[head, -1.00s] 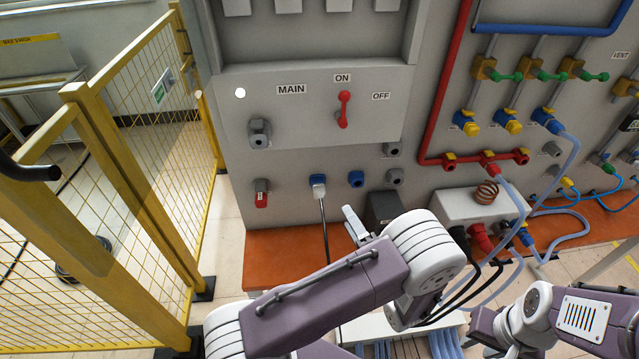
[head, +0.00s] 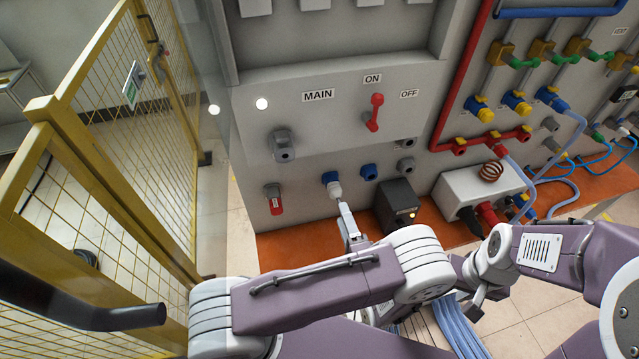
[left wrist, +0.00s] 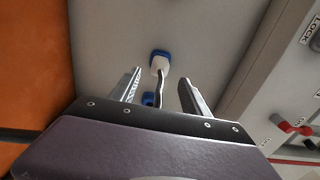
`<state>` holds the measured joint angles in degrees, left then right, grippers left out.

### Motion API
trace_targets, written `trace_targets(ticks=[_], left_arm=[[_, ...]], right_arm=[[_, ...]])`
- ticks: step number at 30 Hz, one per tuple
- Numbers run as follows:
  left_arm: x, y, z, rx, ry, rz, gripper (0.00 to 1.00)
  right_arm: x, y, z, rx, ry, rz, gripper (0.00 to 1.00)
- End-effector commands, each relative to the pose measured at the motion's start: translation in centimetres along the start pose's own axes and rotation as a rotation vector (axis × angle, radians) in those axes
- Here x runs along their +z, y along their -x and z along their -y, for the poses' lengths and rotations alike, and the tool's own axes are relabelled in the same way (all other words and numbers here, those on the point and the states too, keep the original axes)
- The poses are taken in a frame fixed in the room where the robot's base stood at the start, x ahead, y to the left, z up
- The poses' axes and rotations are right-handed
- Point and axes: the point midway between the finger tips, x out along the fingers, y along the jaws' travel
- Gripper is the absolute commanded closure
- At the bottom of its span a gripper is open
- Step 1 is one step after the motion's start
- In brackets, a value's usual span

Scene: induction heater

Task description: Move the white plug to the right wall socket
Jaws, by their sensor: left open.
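The white plug (head: 335,189) sits in the left blue wall socket (head: 330,177) on the grey panel. A second blue socket (head: 369,172), to its right, is empty. My left gripper (head: 346,208) is just below the plug in the head view. In the left wrist view my left gripper (left wrist: 160,80) is open, its fingers spread apart. The white plug (left wrist: 159,63) shows beyond and between the fingertips, with its dark cable hanging from it.
A dark box (head: 397,205) stands close to the right of my left gripper. A white box (head: 482,190) with cables is further right. A red plug (head: 274,200) is on the panel at left. A yellow mesh fence (head: 110,170) borders the left side.

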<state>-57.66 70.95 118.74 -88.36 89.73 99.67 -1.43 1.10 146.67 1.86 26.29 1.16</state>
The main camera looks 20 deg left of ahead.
Motion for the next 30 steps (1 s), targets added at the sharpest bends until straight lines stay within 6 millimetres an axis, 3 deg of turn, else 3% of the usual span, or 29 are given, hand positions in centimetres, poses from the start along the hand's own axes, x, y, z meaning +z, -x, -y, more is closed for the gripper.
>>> trace_targets(ticks=[11, 24, 30], left_arm=[[0.1, -0.5, 0.0, 0.000, 0.000, 0.003, 0.45], [0.1, -6.7, -0.1, 0.000, 0.001, 0.006, 0.45], [0.1, -8.5, -0.1, 0.000, 0.000, 0.003, 0.45]], right_arm=[[0.0, 0.1, 0.0, 0.000, 0.000, 0.000, 0.67], [0.0, 0.0, 0.0, 0.000, 0.000, 0.000, 0.67], [0.0, -0.4, 0.0, 0.000, 0.000, 0.000, 0.67]])
